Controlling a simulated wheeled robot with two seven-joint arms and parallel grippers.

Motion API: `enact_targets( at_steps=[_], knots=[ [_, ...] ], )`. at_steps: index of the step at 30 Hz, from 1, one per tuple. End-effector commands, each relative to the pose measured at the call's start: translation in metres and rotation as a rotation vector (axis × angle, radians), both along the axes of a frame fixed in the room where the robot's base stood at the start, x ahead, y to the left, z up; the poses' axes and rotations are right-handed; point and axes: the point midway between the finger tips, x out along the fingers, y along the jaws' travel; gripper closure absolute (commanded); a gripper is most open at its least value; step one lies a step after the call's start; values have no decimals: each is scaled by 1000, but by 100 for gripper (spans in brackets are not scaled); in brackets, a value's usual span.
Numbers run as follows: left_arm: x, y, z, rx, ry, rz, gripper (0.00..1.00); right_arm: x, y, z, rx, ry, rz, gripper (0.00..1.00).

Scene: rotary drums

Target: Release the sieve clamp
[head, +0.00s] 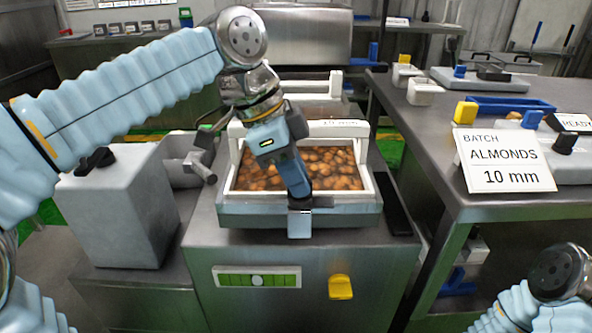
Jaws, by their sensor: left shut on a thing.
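The sieve (228,188) is a white-rimmed tray full of brown nuts, set on a steel machine (222,243) in the middle of the head view. The sieve clamp (300,224) is a small pale blue-grey piece at the middle of its front edge, with a dark part at its top. My left gripper (299,194) reaches down over the nuts and is shut on the clamp's upper part. The fingers hide much of the grip. My right gripper is out of view; only part of my right arm shows at the bottom right.
A sign (503,160) reading "BATCH ALMONDS 10 mm" stands on the right bench (420,150). A grey housing (120,215) with a handle stands to the left.

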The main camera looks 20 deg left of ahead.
Motion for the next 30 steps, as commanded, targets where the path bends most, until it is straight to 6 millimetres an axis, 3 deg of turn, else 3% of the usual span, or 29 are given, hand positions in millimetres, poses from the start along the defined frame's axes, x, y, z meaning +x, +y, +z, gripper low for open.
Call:
enact_targets(
  at_steps=[4, 5, 10, 20, 23, 30],
  knots=[
    [0, 0, -3, 4, 6, -2, 100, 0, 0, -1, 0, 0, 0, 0],
    [0, 0, -3, 5, 6, -2, 84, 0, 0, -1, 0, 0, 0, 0],
    [0, 0, -3, 4, 5, -1, 60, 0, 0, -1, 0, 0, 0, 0],
    [0, 1, 3, 2, 2, 1, 60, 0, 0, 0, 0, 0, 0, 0],
    [-1, 6, 15, 2, 1, 2, 60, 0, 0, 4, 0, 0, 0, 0],
    [-6, 27, 70, 2, 1, 2, 60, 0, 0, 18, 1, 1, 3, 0]
  ],
)
